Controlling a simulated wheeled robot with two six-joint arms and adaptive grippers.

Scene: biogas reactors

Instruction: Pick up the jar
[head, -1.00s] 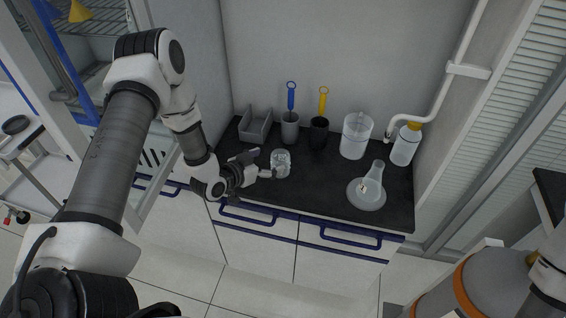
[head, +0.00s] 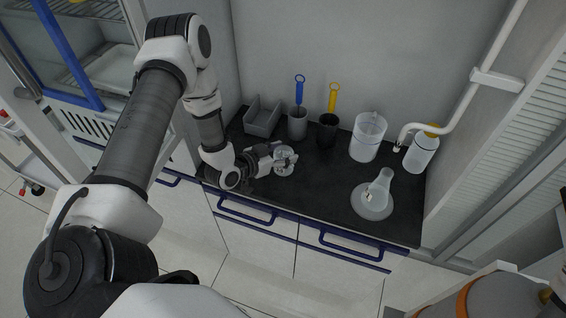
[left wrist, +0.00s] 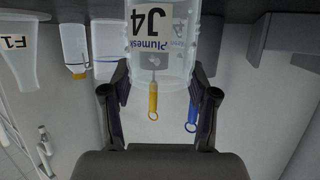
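The jar (head: 287,170) is clear glass and stands upright near the front left of the black worktop. In the left wrist view, which is upside down, the jar (left wrist: 178,55) carries a label with "J4". My left gripper (head: 282,157) is low over the worktop at the jar. In the left wrist view the left gripper (left wrist: 160,75) is open, with one fingertip on each side of the jar. I cannot tell whether the fingers touch the glass. My right gripper is not in view.
Behind the jar stand a grey tray (head: 262,117), a grey cup (head: 297,127) with a blue-handled tool and a black cup (head: 326,133) with a yellow-handled one.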

